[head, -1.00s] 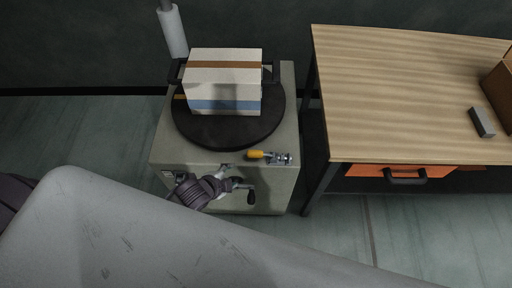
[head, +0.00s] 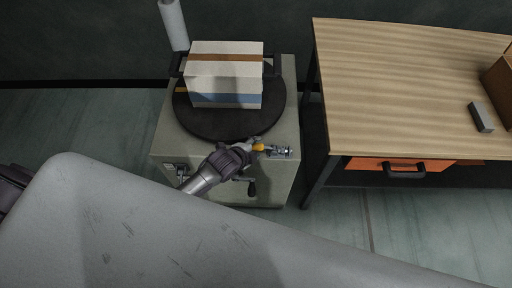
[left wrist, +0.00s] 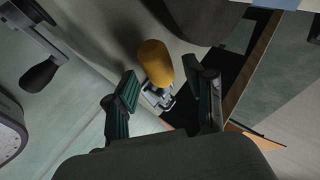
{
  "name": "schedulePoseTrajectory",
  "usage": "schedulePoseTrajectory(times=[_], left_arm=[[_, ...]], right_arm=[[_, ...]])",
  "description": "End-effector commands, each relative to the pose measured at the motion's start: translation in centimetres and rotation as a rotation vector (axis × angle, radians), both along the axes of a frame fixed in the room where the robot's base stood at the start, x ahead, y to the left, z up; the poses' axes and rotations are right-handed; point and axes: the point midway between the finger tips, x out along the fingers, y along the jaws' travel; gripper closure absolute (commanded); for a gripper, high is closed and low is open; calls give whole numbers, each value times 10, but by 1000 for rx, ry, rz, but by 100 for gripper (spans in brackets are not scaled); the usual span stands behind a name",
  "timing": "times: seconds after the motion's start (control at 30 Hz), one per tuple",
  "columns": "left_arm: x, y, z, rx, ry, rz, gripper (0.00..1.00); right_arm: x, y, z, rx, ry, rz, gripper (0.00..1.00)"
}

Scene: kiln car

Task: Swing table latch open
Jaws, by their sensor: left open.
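The table latch has a yellow-orange handle (head: 259,147) and a metal clamp base (head: 282,152). It sits on the front top edge of the grey cabinet (head: 291,110), below the dark round turntable (head: 214,126). My left gripper (head: 251,147) is at the left end of the handle. My right gripper is not in view.
A striped box (head: 225,72) stands on the turntable between dark brackets. A black crank handle (head: 252,188) sticks out of the cabinet front below the gripper. A wooden workbench (head: 410,95) with an orange drawer (head: 360,164) stands to the right.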

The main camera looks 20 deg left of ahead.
Motion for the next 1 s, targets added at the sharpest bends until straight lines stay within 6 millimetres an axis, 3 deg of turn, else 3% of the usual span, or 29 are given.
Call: schedulePoseTrajectory(times=[0.4,0.73,1.0], left_arm=[[7,-2,-6,1,0,-1,46],[6,-2,-6,1,0,-1,99],[6,-2,-6,1,1,0,100]], right_arm=[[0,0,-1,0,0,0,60],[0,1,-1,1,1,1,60],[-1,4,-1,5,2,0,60]])
